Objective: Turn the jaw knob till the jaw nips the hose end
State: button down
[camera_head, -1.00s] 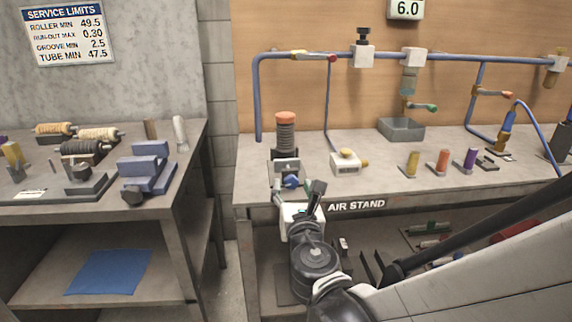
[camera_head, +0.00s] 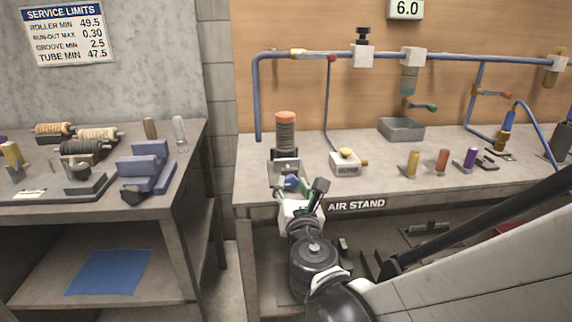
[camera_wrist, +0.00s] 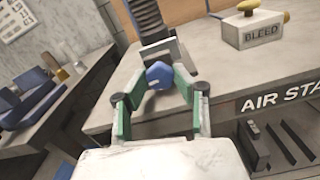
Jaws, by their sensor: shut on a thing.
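The blue jaw knob (camera_wrist: 159,75) faces me on the front of the metal jaw (camera_head: 285,167) at the bench's front left edge. My gripper (camera_wrist: 158,80) has its green-padded fingers on both sides of the knob and is shut on it. The knob also shows in the head view (camera_head: 291,183), partly behind my gripper. The dark ribbed hose (camera_head: 285,137) stands upright above the jaw with an orange cap (camera_head: 285,117) on top. The hose's lower end is hidden behind the jaw, so I cannot tell how tightly it is nipped.
A white BLEED box (camera_head: 345,163) stands right of the jaw. Several coloured cylinders, such as the purple one (camera_head: 470,157), stand farther right on the bench (camera_head: 390,185). A blue pipe (camera_head: 257,100) runs along the back. A side table (camera_head: 60,208) is at the left.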

jog(key=m, duration=0.3)
jog(key=shift+m, duration=0.3)
jog(key=c, duration=1.4)
grip_release()
jog(key=s, duration=0.8)
jog(key=s+d, duration=0.1)
jog(key=s, duration=0.3)
jog(key=shift+d, duration=0.1)
